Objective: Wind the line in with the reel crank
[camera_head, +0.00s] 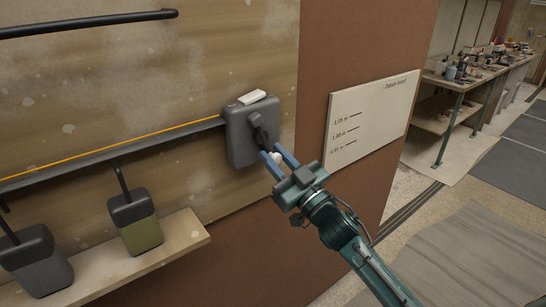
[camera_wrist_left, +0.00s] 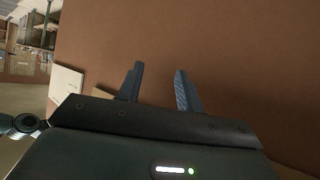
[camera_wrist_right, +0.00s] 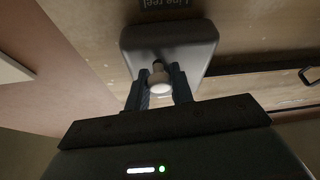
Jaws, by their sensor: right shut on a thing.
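The dark grey line reel box (camera_head: 237,142) is fixed on the plastered wall, and an orange line (camera_head: 140,140) runs from it to the left. Its dark crank (camera_head: 260,126) sits on the front face and slants down to the right. A pale knob (camera_head: 277,157) is at its end; the knob (camera_wrist_right: 160,88) also shows in the right wrist view. My right gripper (camera_head: 271,151) is shut on the crank knob, one finger on each side. My left gripper (camera_wrist_left: 158,85) shows only in its wrist view, open and empty before a brown surface.
A dark rail (camera_head: 90,158) runs along the wall under the line. Two handled containers, one olive (camera_head: 140,235) and one grey (camera_head: 38,265), stand on a wooden shelf (camera_head: 185,238) below. A marked board (camera_head: 370,115) hangs to the right. A workbench (camera_head: 470,75) stands farther back.

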